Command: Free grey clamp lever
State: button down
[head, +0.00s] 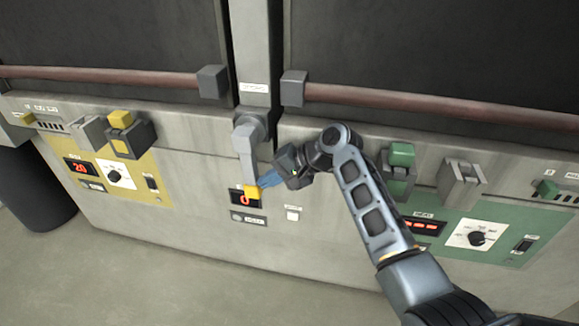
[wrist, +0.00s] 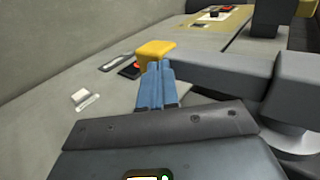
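A grey lever (head: 246,153) hangs from a pivot on the centre post of the panel and ends in a yellow tip (head: 251,191). In the wrist view the lever (wrist: 215,72) runs in from the right, and its yellow tip (wrist: 155,49) lies just beyond my fingertips. My gripper (head: 262,182) is to the right of the lever's lower end. Its blue fingers (wrist: 160,66) lie side by side and look shut, with nothing seen between them. They are at the yellow tip; I cannot tell whether they touch it.
A small red display (head: 243,199) is behind the tip, and a white button (head: 292,214) is to its right. A yellow clamp (head: 130,135) with a grey block (head: 88,131) is at left; a green clamp (head: 399,170) with a grey block (head: 461,183) is at right. Rails run above.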

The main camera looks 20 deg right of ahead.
jog(key=shift+w+a+f, duration=0.15)
jog(key=shift+a, duration=0.05)
dwell(0.5)
